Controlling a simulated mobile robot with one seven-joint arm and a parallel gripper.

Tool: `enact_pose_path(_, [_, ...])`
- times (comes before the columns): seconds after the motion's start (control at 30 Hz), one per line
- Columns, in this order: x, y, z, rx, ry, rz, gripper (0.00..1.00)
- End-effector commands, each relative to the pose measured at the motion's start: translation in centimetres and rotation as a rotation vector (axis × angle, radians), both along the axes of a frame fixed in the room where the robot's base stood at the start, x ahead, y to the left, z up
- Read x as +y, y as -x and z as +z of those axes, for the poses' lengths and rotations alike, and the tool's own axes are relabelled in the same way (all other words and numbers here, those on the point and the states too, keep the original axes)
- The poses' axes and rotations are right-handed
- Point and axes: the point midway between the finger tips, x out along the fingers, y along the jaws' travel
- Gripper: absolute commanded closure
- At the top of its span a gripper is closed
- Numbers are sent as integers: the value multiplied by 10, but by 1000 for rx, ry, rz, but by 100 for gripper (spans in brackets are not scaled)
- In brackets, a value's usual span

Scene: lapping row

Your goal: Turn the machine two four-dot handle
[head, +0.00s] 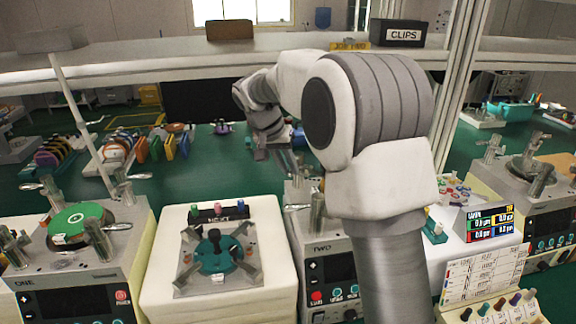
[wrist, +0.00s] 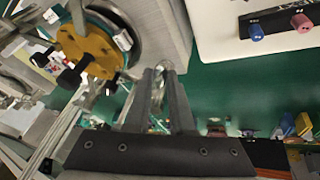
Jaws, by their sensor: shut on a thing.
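Machine two (head: 327,250), labelled TWO, stands at the centre, partly hidden behind my arm. In the wrist view its yellow-orange disc (wrist: 88,50) with dark knobs shows at the upper left. My gripper (head: 288,163) reaches the back left part of machine two, beside a metal post. In the wrist view my gripper (wrist: 161,78) has its two dark fingers close together on a shiny metal handle (wrist: 158,94), which shows between them. The fingers hide most of the handle. I cannot make out dots on it.
Machine one (head: 75,275) with a green disc stands at the left. A white stand (head: 160,285) with a teal disc lies between the machines. A display (head: 490,222) and a card board (head: 484,273) stand at the right. A shelf (head: 130,60) crosses behind; the green bench beyond has open room.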

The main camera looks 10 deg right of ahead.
Motion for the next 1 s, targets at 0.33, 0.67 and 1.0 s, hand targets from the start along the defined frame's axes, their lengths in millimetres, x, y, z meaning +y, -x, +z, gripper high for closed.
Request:
enact_pose_path(0.33, [9, -7, 3, -3, 0, -119, 100])
enact_pose_path(0.67, [22, -23, 7, -3, 2, -407, 100])
enact_pose_path(1.0, [30, -42, 8, -2, 4, -726, 100])
